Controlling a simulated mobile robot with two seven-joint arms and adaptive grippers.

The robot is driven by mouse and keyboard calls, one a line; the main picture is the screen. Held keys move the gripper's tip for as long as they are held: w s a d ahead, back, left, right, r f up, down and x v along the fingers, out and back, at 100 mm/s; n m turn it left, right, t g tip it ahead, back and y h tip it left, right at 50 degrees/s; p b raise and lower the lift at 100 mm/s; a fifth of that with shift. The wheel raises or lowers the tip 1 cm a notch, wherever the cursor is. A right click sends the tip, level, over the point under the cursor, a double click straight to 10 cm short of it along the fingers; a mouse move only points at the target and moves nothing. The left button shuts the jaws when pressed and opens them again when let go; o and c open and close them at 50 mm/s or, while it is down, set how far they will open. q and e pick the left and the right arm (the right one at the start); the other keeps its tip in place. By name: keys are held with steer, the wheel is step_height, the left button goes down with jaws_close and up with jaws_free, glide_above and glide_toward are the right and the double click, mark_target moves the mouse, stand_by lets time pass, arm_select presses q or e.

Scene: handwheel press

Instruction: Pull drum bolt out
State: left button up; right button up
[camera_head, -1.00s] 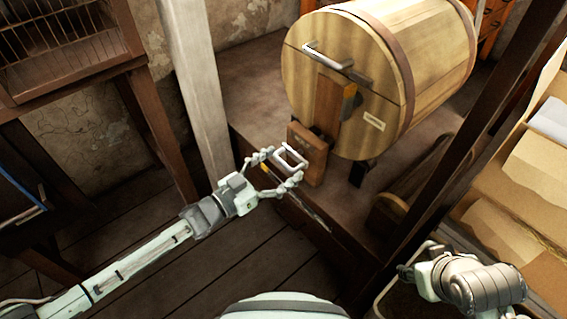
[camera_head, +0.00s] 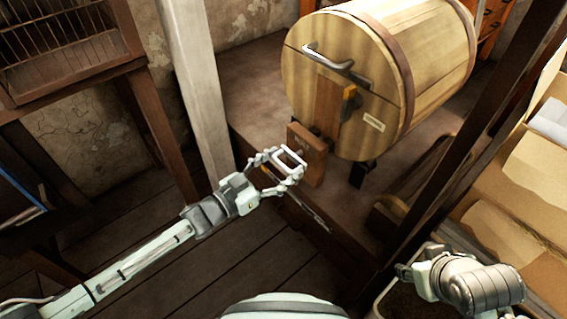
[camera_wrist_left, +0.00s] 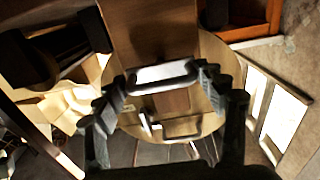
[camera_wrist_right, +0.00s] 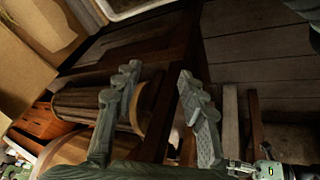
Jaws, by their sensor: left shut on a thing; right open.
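The wooden drum (camera_head: 375,80) lies on its side with its flat round end toward me. A small brown wooden block (camera_head: 311,142) stands in front of that end. The drum bolt's pale grip (camera_head: 291,160) is a squared loop on my side of the block. My left gripper (camera_head: 288,163) is shut on this grip. In the left wrist view the grip (camera_wrist_left: 162,76) lies across between the two fingers, in front of the drum end. How far the bolt still sits in the block is hidden. My right gripper (camera_wrist_right: 160,80) is open and empty, away from the drum.
A metal handle (camera_head: 330,57) and an upright wooden board (camera_head: 327,104) are on the drum end. A pale post (camera_head: 195,80) stands left of the drum. A dark beam (camera_head: 455,165) runs between drum and right arm. Dark floor (camera_head: 245,265) lies open below the left gripper.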

arm_select(q)
steer(key=p+v, duration=0.1)
steer(key=v, duration=0.2)
steer(key=shift+s+a, duration=0.15)
steer(key=shift+s, duration=0.15)
steer(key=o, duration=1.4)
steer(key=shift+c, duration=0.2)
steer(key=shift+o, duration=0.2)
steer(key=shift+a, duration=0.1)
arm_select(e)
steer(key=s+d+f, duration=0.1)
steer(key=s+f+g, duration=0.1)
steer(key=f, duration=0.1)
steer(key=shift+d+g, duration=0.3)
steer(key=shift+d, duration=0.1)
arm_select(q)
steer(key=v, duration=1.2)
